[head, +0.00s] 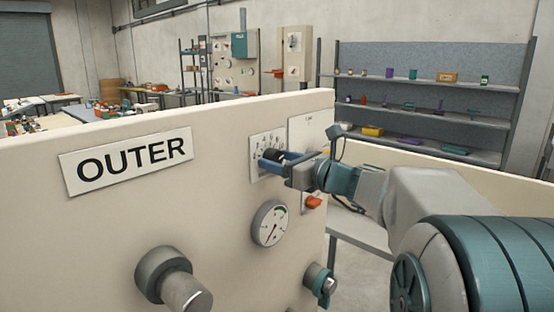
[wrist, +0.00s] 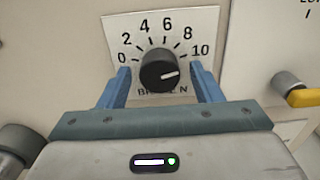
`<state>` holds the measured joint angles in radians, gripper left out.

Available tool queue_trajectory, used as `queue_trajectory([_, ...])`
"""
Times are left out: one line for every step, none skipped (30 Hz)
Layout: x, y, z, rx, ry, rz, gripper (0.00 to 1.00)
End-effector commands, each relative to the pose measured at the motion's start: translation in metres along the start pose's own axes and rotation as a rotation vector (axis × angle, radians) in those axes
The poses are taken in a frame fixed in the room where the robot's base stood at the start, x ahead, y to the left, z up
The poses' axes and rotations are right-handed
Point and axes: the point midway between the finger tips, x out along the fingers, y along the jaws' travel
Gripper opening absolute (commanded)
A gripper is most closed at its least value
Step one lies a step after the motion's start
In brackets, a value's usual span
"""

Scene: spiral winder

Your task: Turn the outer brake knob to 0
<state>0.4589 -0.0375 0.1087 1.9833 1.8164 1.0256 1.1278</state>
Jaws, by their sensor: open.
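The outer brake knob (wrist: 158,77) is a round black knob on a white dial plate (wrist: 150,22) marked 0 to 10. Its white pointer mark points right and slightly up, toward the 10 side. My gripper (wrist: 161,70) is open, with one blue finger on each side of the knob. A small gap shows between the fingers and the knob, though depth is hard to judge. In the head view the black knob (head: 272,155) shows partly behind my gripper (head: 279,159), on the cream panel with the OUTER sign (head: 125,160).
A gauge (head: 270,223) sits below the dial plate. A red knob (head: 313,202) is to its right. A yellow-handled lever (wrist: 303,97) is right of my gripper in the wrist view. A large cylindrical fitting (head: 172,278) sticks out at lower left. Shelves (head: 430,95) stand far behind.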

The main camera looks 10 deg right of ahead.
Motion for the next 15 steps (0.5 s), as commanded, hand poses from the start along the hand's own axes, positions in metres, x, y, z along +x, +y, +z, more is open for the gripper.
queue_trajectory([0.0020, 0.0001, -0.0001, 0.000, 0.000, 0.001, 0.59])
queue_trajectory([0.0026, 0.0002, -0.0001, 0.000, 0.000, 0.001, 0.59])
queue_trajectory([0.0030, 0.0002, -0.0002, 0.000, 0.000, 0.001, 0.59])
queue_trajectory([0.0031, 0.0002, -0.0002, 0.000, 0.000, 0.001, 0.59])
queue_trajectory([0.0030, 0.0001, -0.0003, 0.000, 0.000, 0.000, 0.59])
queue_trajectory([0.0030, 0.0002, -0.0003, 0.000, 0.000, 0.000, 0.59])
queue_trajectory([0.0029, 0.0002, -0.0003, 0.000, 0.000, 0.000, 0.59])
queue_trajectory([0.0028, 0.0001, -0.0003, 0.000, 0.000, 0.000, 0.59])
queue_trajectory([0.0028, 0.0002, -0.0003, 0.000, 0.000, 0.000, 0.59])
queue_trajectory([0.0028, 0.0002, -0.0003, 0.000, 0.000, 0.000, 0.50])
queue_trajectory([0.0028, 0.0002, -0.0002, 0.000, 0.000, 0.000, 0.42])
queue_trajectory([0.0027, 0.0002, -0.0003, 0.000, 0.000, 0.001, 0.31])
queue_trajectory([0.0027, 0.0003, -0.0003, 0.000, 0.000, 0.001, 0.23])
queue_trajectory([0.0027, 0.0003, -0.0003, 0.000, 0.000, 0.001, 0.14])
queue_trajectory([0.0027, 0.0003, -0.0003, 0.000, 0.000, 0.001, 0.14])
